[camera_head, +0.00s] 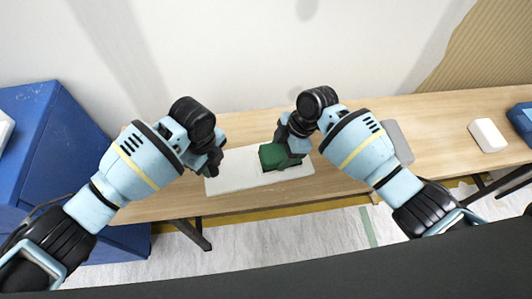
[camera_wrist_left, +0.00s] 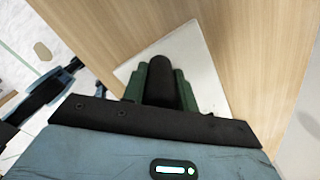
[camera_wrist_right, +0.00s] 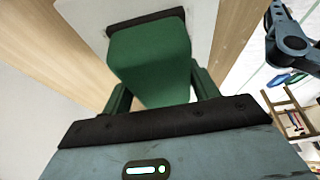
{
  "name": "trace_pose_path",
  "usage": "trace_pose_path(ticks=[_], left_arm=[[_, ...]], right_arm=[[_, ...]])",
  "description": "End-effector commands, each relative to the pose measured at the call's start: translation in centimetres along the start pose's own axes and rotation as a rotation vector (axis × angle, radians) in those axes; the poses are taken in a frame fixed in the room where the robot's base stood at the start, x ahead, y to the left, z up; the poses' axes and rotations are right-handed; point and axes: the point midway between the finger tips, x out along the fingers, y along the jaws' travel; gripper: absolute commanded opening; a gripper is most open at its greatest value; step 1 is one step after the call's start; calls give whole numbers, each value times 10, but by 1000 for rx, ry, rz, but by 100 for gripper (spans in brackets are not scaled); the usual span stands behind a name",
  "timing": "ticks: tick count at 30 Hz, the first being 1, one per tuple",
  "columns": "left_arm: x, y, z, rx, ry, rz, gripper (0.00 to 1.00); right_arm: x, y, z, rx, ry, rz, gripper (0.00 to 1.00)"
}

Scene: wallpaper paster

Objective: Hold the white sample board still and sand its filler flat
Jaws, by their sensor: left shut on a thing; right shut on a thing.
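The white sample board (camera_head: 236,181) lies flat on the wooden table, with a bare part also in the left wrist view (camera_wrist_left: 197,58). My left gripper (camera_head: 213,168) is at the board's left end, shut on a dark rounded piece (camera_wrist_left: 163,78) that stands over the board. My right gripper (camera_head: 292,155) is shut on a green sanding block (camera_head: 271,157) over the board's right part. In the right wrist view the block (camera_wrist_right: 150,60) has a dark layer along its far edge, over the white board. I cannot tell whether it touches. No filler can be made out.
The wooden table (camera_head: 440,150) runs along the wall. A grey piece (camera_head: 398,141) lies behind my right arm. A white block (camera_head: 487,135) and a blue box (camera_head: 523,119) are further right. A blue cabinet (camera_head: 45,130) stands at the left. The table between the grey piece and white block is clear.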

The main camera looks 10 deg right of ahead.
Motion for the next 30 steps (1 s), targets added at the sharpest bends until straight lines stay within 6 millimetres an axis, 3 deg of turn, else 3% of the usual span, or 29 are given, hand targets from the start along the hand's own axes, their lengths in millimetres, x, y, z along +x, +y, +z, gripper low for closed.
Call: trace_pose_path(ticks=[9, 12, 21, 30], left_arm=[[3, 2, 0, -2, 1, 7, 0], [3, 2, 0, -2, 1, 7, 0], [3, 2, 0, -1, 1, 6, 0], [3, 2, 0, -1, 1, 6, 0]], right_arm=[[-20, 0, 50, 2, -3, 0, 36], [-45, 1, 36, -7, -2, 7, 36], [-83, 0, 20, -2, -2, 2, 36], [-94, 0, 15, 0, -1, 0, 36]])
